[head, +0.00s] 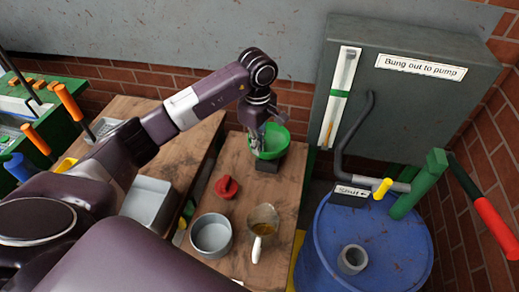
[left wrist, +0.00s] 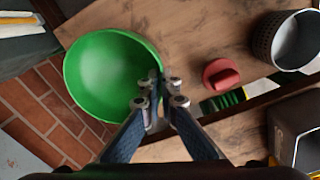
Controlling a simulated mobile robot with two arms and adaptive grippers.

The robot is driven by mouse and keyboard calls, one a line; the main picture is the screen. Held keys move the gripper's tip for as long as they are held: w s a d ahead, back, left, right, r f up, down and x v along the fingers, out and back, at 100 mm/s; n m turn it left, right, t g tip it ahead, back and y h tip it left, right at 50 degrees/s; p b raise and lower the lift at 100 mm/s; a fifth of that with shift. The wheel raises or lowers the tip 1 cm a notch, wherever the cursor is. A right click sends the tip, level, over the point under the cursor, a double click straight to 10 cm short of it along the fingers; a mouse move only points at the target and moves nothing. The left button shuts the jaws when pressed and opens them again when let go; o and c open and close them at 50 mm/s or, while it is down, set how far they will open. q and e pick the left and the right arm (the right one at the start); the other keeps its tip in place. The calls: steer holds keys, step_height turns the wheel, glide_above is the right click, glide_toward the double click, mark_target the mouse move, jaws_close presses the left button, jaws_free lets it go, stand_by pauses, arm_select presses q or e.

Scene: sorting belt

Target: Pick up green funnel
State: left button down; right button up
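The green funnel (head: 272,143) is at the far end of the wooden bench, above a small dark block (head: 267,165). Whether it rests on the block I cannot tell. In the left wrist view the funnel (left wrist: 105,75) is a wide green bowl shape, seen from above. My left gripper (head: 262,130) is at the funnel's rim. In the left wrist view its fingers (left wrist: 160,82) are close together on the rim's right side and look shut on it. The funnel's lower part is mostly hidden. My right gripper is not in view.
On the bench (head: 245,185) are a red knobbed object (head: 227,187), a round grey pot (head: 211,235) and a pan-like scoop (head: 263,220). A blue drum (head: 385,240) and a grey cabinet (head: 400,110) stand to the right. A grey tray (head: 148,200) lies left.

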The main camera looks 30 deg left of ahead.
arm_select(q)
step_height(320, 180, up, 19)
steer(key=shift+b, duration=0.4)
stand_by(1.6)
